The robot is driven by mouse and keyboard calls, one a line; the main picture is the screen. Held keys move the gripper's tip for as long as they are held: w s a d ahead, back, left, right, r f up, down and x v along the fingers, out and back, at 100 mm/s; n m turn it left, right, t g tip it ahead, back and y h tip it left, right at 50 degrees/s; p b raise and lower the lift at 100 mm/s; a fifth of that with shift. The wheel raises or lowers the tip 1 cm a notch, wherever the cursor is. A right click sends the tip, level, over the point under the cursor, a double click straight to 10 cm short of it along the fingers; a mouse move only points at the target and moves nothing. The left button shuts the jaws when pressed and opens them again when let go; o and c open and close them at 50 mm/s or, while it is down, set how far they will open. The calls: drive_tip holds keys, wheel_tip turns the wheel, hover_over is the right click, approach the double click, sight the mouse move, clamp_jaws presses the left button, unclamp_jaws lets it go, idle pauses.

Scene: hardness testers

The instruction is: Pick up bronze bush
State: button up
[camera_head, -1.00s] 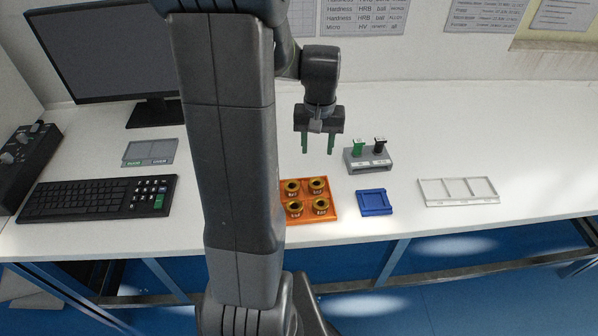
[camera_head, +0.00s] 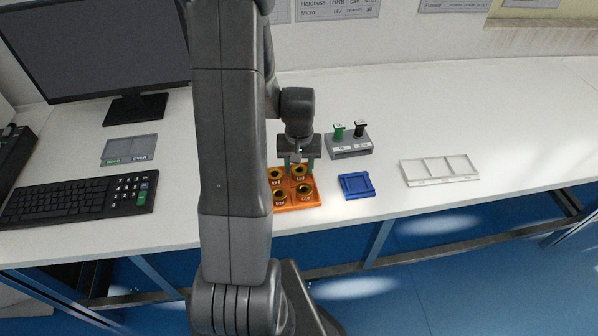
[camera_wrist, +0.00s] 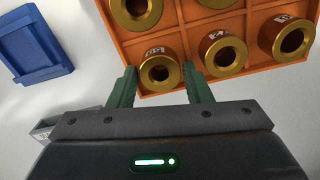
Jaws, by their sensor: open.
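Several bronze bushes stand in an orange compartment tray (camera_head: 318,201) on the white table. In the wrist view they are gold rings with dark bores and small white labels. My gripper (camera_head: 299,170) is over the tray's back part, pointing down. In the wrist view my gripper (camera_wrist: 160,78) is open, its green fingers on either side of one bronze bush (camera_wrist: 159,72) at the tray's edge. Nothing is clamped between the fingers. Whether the fingertips touch the bush or tray cannot be told. My arm hides the tray's left edge in the head view.
A blue square tray (camera_head: 356,185) lies right of the orange tray. A grey stand (camera_head: 348,147) with green and black handled pieces is behind it. A pale three-compartment tray (camera_head: 439,170) is further right. A keyboard (camera_head: 78,201) and monitor are left. The table's right side is clear.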

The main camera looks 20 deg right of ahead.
drive_tip(key=shift+s+a+f, duration=0.15)
drive_tip(key=shift+s+f, duration=0.05)
drive_tip(key=shift+f, duration=0.3)
